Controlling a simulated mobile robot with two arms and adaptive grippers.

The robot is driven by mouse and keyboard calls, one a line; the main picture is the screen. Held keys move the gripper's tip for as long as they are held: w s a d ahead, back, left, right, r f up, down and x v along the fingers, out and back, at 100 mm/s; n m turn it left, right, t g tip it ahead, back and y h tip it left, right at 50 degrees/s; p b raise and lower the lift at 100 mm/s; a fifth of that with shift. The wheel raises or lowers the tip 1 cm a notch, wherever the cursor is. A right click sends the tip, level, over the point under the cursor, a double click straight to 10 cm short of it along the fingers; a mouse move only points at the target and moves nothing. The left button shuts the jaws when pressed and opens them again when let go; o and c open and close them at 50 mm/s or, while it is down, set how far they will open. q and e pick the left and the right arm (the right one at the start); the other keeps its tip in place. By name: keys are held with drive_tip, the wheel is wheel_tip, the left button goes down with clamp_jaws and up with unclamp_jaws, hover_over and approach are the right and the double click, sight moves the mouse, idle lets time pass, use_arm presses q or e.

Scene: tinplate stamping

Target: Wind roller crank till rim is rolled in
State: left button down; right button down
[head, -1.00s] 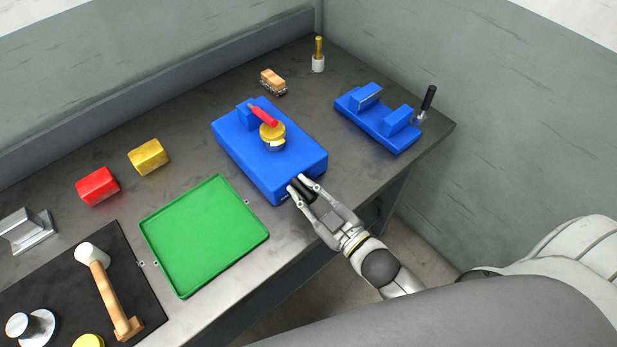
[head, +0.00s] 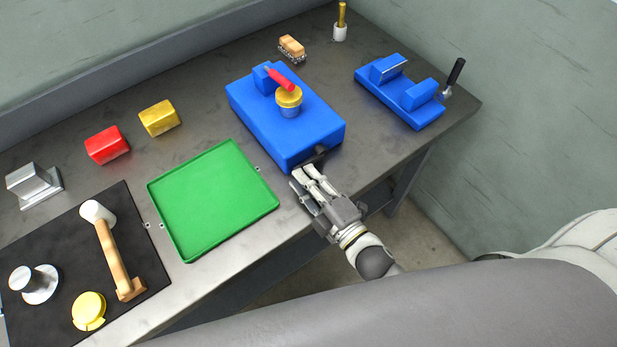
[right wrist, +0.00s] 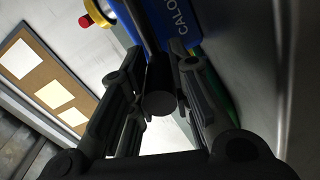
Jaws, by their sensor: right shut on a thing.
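The blue roller machine (head: 310,135) stands on the bench. On top it has a red lever (head: 280,79) and a yellow round piece (head: 289,96) above a short round metallic part. The rim itself is too small to judge. A dark crank arm (head: 316,157) shows at the machine's near end. My right gripper (head: 308,174) is at that end, shut on the crank's black handle, which is mostly hidden in the head view. In the right wrist view the black handle (right wrist: 159,95) lies between the two fingers. My left gripper is not in view.
A green tray (head: 213,200) lies left of the machine. A second blue device (head: 400,92) with a black lever stands to its right. Red (head: 107,145) and yellow (head: 159,118) blocks and a black mat (head: 62,250) with a mallet (head: 113,250) lie farther left.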

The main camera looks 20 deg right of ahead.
drive_tip(key=shift+f+n+b, duration=0.35)
drive_tip(key=shift+f+n, duration=0.2)
drive_tip(key=shift+n, duration=0.15)
drive_tip(key=c, duration=1.3)
unclamp_jaws()
drive_tip(key=shift+f, duration=0.1)
drive_tip(key=v, duration=1.2)
drive_tip(key=shift+c, duration=0.3)
